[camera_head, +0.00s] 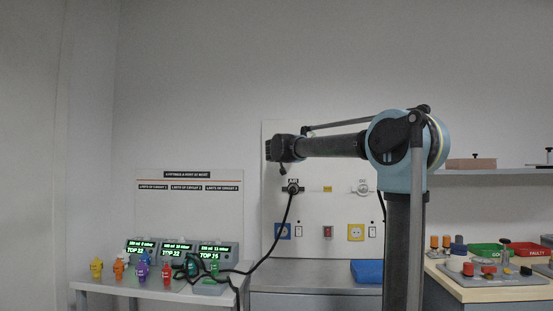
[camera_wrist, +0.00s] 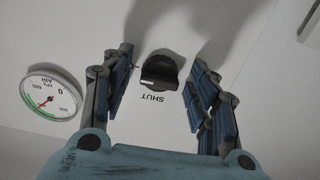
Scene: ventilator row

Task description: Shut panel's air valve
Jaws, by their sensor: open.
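The air valve is a black round knob (camera_wrist: 160,72) on the white wall panel (camera_head: 332,206). The word SHUT is printed on the panel beside the knob and appears upside down in the wrist view. The knob carries a pale mark at its left side in that view. My gripper (camera_wrist: 161,58) is open, with one finger on each side of the knob and visible gaps between. In the head view my gripper (camera_head: 279,150) is at the upper left of the panel and hides the knob.
A round AIR gauge (camera_wrist: 50,104) is left of the knob in the wrist view. Below my gripper, a black hose (camera_head: 273,243) runs from the panel's air outlet (camera_head: 292,188) to the left bench. Ventilator units (camera_head: 177,252) stand there. A blue bin (camera_head: 367,271) sits below the panel.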

